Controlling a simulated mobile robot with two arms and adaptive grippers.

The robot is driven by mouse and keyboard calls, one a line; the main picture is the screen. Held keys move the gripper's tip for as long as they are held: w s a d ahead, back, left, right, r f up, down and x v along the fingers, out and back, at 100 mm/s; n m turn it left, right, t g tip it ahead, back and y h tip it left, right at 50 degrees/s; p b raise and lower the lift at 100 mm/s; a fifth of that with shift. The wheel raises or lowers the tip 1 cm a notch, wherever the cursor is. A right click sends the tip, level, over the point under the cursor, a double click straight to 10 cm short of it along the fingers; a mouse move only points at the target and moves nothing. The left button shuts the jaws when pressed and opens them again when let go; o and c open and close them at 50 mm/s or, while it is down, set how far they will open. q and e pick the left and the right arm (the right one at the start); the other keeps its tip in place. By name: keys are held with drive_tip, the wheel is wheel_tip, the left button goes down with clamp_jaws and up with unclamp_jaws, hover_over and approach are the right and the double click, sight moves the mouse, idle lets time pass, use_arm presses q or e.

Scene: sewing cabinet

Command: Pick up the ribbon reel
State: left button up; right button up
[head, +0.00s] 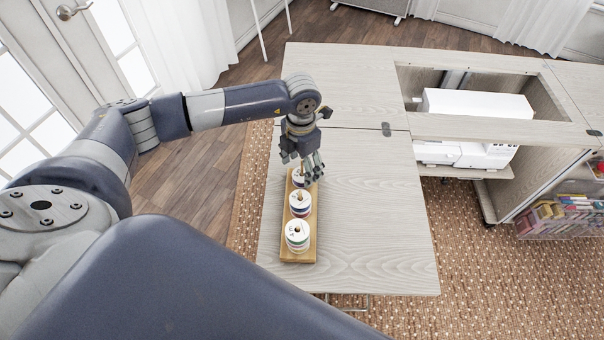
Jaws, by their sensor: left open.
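Three ribbon reels stand in a row on a narrow wooden holder (301,254) on the cabinet's left leaf. The nearest reel (297,236) and the middle reel (300,203) are clear to see, with white tops and coloured bands. The far reel (298,178) is partly hidden by my left gripper (311,174). That gripper points down, open, over or just beside the far reel. I cannot tell whether its fingers touch the reel. My right gripper is not in view.
The pale wooden leaf (375,235) is bare to the right of the holder. A white sewing machine (474,110) sits in the cabinet opening at the right. A shelf with colourful items (560,215) is at the far right.

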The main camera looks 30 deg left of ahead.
sight(302, 171)
use_arm(q)
wheel_tip(302, 171, down, 3)
drive_tip(key=shift+w+f+p, duration=0.1)
drive_tip(key=shift+w+p, duration=0.05)
drive_tip(key=shift+p, duration=0.15)
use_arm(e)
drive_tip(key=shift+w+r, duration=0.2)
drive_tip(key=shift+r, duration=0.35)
use_arm(q)
drive_tip(key=shift+c, duration=0.4)
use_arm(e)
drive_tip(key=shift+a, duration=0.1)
use_arm(q)
drive_tip(key=c, duration=1)
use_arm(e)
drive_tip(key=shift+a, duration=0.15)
use_arm(q)
drive_tip(key=shift+o, duration=0.2)
wheel_tip(302, 171, up, 18)
drive_tip(key=b, duration=0.4)
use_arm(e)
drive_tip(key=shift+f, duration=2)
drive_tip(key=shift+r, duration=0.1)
